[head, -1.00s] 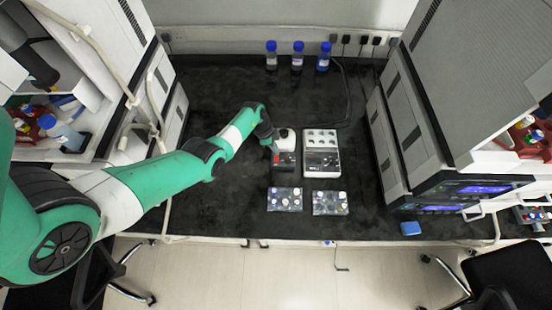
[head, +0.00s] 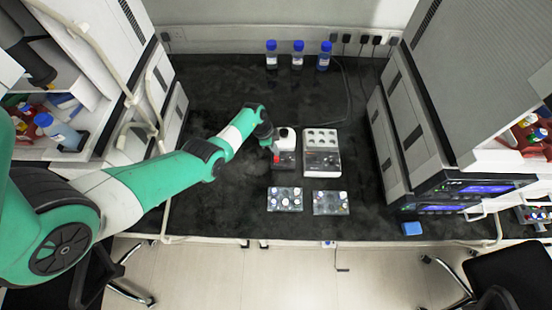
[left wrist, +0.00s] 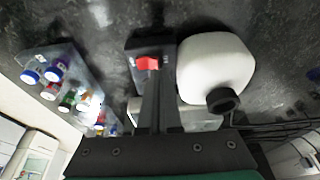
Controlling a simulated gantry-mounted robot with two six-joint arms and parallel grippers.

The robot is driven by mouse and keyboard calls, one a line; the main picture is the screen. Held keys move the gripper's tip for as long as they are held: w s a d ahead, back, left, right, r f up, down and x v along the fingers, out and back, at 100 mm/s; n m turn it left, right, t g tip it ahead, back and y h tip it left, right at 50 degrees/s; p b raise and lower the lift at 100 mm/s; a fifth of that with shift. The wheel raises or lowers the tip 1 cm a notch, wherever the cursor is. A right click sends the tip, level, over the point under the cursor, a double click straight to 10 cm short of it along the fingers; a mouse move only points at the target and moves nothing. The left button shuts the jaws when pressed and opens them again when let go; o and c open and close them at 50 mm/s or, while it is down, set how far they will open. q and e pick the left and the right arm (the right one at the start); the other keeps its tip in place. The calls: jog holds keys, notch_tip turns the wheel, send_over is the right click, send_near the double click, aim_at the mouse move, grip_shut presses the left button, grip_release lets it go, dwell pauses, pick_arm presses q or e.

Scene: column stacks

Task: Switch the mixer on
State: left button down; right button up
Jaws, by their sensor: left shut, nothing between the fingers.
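The mixer has a dark base (head: 285,160) with a white rounded body (head: 287,139) behind it, left of the middle of the bench. In the left wrist view it shows as a white body (left wrist: 215,65) with a black round cup (left wrist: 222,100). A red rocker switch (left wrist: 147,63) sits on its dark panel. My left gripper (head: 274,150) is over the left side of the mixer. Its fingers (left wrist: 158,85) are shut and empty, with the tips close to the switch. I cannot tell whether they touch it. My right gripper is not in view.
A grey block device with several wells (head: 321,155) stands close right of the mixer. Two clear vial racks (head: 285,199) (head: 330,203) lie in front. Three blue-capped bottles (head: 298,55) stand at the back. Tall instruments flank the bench. The back middle is mostly clear.

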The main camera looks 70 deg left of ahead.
pick_arm(q)
jog(key=shift+f+b, duration=0.4)
jog(key=shift+f, duration=0.1)
notch_tip(320, 180, up, 5)
jog(key=p, duration=0.5)
jog(key=shift+r+p, duration=0.1)
jog(key=shift+p, duration=0.2)
dwell(0.4)
